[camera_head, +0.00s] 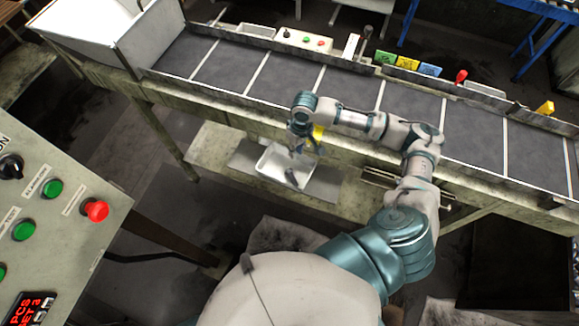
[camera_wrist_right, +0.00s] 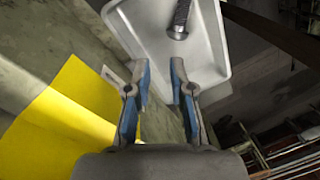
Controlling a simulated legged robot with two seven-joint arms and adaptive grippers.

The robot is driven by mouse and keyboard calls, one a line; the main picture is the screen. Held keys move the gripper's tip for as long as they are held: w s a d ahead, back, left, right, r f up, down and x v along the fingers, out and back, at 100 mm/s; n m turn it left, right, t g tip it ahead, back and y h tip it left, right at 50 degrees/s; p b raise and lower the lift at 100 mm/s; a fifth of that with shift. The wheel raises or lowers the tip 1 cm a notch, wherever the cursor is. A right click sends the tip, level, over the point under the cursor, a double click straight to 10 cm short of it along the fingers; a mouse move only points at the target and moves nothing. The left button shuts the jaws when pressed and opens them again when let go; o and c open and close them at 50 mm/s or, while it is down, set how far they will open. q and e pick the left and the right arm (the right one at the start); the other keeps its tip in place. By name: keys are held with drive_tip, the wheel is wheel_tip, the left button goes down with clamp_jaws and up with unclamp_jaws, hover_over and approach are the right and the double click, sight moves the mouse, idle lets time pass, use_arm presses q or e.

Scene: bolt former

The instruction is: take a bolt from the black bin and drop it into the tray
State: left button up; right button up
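The tray (camera_head: 268,160) is light grey and shallow, on a shelf below the conveyor in the head view. It also fills the upper middle of the wrist view (camera_wrist_right: 150,30). A dark metal bolt (camera_wrist_right: 180,20) shows within the tray's outline, beyond my fingers and apart from them; it is a small dark shape (camera_head: 291,178) in the head view. I cannot tell whether it rests on the tray floor. My right gripper (camera_wrist_right: 160,65) is open and empty, pointing at the tray's near edge. I cannot make out a black bin. My left gripper is not in view.
The dark conveyor (camera_head: 290,75) runs across behind my right arm, with a white container (camera_head: 75,35) at its left end. A control panel (camera_head: 60,210) with buttons stands at left. A yellow sheet-like thing (camera_wrist_right: 65,105) is close left of my right gripper.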

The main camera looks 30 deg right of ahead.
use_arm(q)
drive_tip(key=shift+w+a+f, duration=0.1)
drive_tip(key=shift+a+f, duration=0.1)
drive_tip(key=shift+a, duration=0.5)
use_arm(e)
wheel_tip(320, 180, up, 12)
drive_tip(key=shift+w+a, duration=0.25)
drive_tip(key=shift+a, duration=0.05)
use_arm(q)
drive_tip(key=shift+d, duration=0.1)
use_arm(e)
drive_tip(key=shift+d, duration=0.1)
